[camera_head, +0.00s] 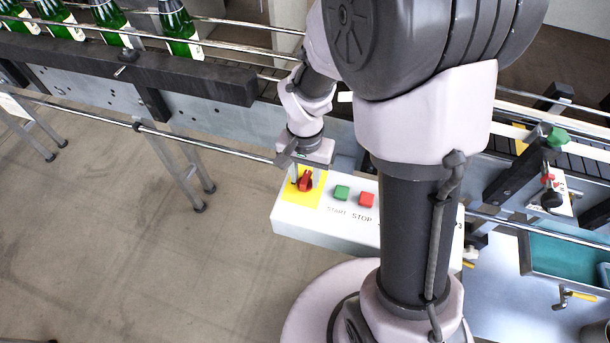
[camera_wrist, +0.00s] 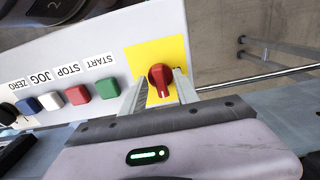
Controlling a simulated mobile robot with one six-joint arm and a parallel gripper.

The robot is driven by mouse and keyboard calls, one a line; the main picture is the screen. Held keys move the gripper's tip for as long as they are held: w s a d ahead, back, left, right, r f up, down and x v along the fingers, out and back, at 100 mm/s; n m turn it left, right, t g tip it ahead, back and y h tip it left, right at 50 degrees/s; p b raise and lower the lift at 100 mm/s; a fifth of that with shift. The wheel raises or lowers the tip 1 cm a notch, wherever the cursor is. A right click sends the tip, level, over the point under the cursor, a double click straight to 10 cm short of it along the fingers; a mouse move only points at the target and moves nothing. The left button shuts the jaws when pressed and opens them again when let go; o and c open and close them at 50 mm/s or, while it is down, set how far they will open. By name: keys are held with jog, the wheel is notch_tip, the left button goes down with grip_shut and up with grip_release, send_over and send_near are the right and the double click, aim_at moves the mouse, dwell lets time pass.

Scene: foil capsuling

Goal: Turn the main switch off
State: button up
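The main switch is a red rotary knob (camera_head: 305,182) on a yellow plate (camera_head: 291,196) at the left end of a white control box (camera_head: 326,219). In the wrist view the red knob (camera_wrist: 160,77) shows a white mark that points down towards my gripper's body. My gripper (camera_wrist: 161,80) is open, with one finger on each side of the knob and a visible gap to each. In the head view my gripper (camera_head: 305,178) is over the yellow plate, pointing down. Whether the fingertips reach the knob's depth is hard to tell.
Next to the switch are a green START button (camera_head: 342,193) and a red STOP button (camera_head: 367,200); the wrist view also shows white JOG (camera_wrist: 51,101) and blue ZERO (camera_wrist: 28,105) buttons. A conveyor rail (camera_head: 230,148) runs behind the box. Green bottles (camera_head: 178,27) stand at upper left.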

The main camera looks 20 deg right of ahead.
grip_shut()
jog(key=shift+r+n, duration=0.1)
jog(key=shift+n, duration=0.2)
jog(key=n+p, duration=0.1)
jog(key=n, duration=0.2)
jog(key=shift+n+p, duration=0.3)
jog(key=shift+n, duration=0.1)
jog(key=n+p, duration=0.1)
jog(key=n, duration=0.3)
jog(key=shift+n+p, duration=0.3)
jog(key=n+p, duration=0.1)
jog(key=n, duration=0.3)
jog(key=shift+p, duration=0.3)
jog(key=shift+n+p, duration=0.75)
jog(key=shift+n, duration=1.65)
